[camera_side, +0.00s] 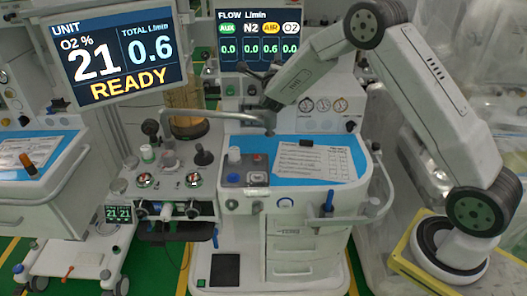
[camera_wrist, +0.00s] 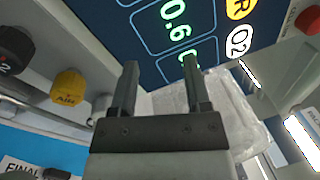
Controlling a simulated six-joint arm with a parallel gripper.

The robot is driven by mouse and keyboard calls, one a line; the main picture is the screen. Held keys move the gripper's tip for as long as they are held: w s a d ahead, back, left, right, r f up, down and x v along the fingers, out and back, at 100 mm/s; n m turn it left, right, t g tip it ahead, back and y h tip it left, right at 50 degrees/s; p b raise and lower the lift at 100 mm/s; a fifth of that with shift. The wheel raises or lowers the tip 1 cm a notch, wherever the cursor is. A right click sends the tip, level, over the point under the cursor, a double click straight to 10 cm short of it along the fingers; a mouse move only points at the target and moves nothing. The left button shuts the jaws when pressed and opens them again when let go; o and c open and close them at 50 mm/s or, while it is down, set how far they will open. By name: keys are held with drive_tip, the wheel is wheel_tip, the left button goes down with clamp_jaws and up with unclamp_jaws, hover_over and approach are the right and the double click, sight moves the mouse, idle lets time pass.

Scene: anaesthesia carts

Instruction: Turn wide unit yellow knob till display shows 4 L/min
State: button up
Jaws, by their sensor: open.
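The yellow knob (camera_wrist: 70,88), marked AIR, shows in the wrist view on the panel at the left, below the display. The flow display (camera_side: 258,37) reads AUX 0.0, N2 0.0, AIR 0.6 and O2 0.0 in the side view. Part of the display, with the 0.6, also shows in the wrist view (camera_wrist: 172,32). My gripper (camera_wrist: 160,66) is open and empty, its two fingers apart and clear of the yellow knob, which is left of them. In the side view the yellow knob cannot be made out behind my wrist.
A black knob (camera_wrist: 14,52) is left of the yellow one, and a pale knob (camera_wrist: 101,106) is right of it. A red knob (camera_wrist: 308,20) is at the far right. A monitor (camera_side: 122,52) reads O2 21%, total 0.6, READY. A grey bent pipe (camera_side: 215,115) crosses below my wrist.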

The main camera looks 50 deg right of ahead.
drive_tip(key=s+f+n+t+y, duration=0.5)
drive_tip(key=f+n+y, duration=0.5)
drive_tip(key=y, duration=0.5)
drive_tip(key=s+n, duration=0.1)
drive_tip(key=n, duration=0.1)
drive_tip(key=shift+s+f+n+t, duration=0.2)
drive_tip(key=shift+s+n+t, duration=0.1)
drive_tip(key=shift+s, duration=0.05)
drive_tip(key=shift+w+d, duration=0.1)
drive_tip(key=shift+w, duration=0.05)
drive_tip(key=w, duration=0.7)
drive_tip(key=shift+w+r, duration=0.15)
drive_tip(key=shift+w, duration=0.1)
clamp_jaws()
